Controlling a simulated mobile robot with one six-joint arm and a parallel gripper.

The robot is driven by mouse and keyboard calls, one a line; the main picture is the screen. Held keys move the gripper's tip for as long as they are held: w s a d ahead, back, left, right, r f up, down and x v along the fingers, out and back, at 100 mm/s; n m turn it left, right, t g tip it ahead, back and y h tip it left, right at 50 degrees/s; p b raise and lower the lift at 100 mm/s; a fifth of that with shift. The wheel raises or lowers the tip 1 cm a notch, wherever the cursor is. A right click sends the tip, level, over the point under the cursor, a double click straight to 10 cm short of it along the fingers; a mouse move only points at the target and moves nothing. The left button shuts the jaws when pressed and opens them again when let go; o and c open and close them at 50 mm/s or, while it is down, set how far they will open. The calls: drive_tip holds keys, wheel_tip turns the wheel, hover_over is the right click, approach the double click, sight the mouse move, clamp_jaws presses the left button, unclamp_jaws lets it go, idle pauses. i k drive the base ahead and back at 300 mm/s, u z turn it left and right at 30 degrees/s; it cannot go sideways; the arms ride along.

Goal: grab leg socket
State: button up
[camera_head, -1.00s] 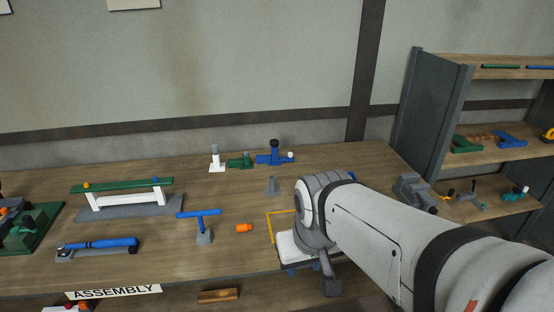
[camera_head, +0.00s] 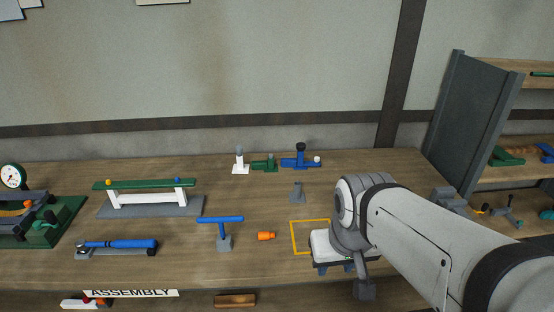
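No part is labelled as the leg socket, so I cannot tell for sure which one it is. Candidates are a small orange cylinder (camera_head: 266,236) lying on the bench and a small grey part (camera_head: 297,193) standing behind it. My gripper (camera_head: 334,267) points down over the front of the bench, right of the orange cylinder and by a yellow outlined square (camera_head: 293,238). Its two short fingers look apart, with nothing seen between them. My arm comes in from the lower right and hides the bench behind it.
A blue T-shaped part on a grey block (camera_head: 222,232) stands left of the orange cylinder. A green-topped white frame (camera_head: 151,198) and a blue-handled tool (camera_head: 125,244) are farther left. White, green (camera_head: 264,163) and blue parts line the back. Shelves (camera_head: 468,130) stand right.

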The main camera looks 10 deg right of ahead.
sight(297, 196)
drive_tip(key=i, duration=0.85)
drive_tip(key=z, duration=0.05)
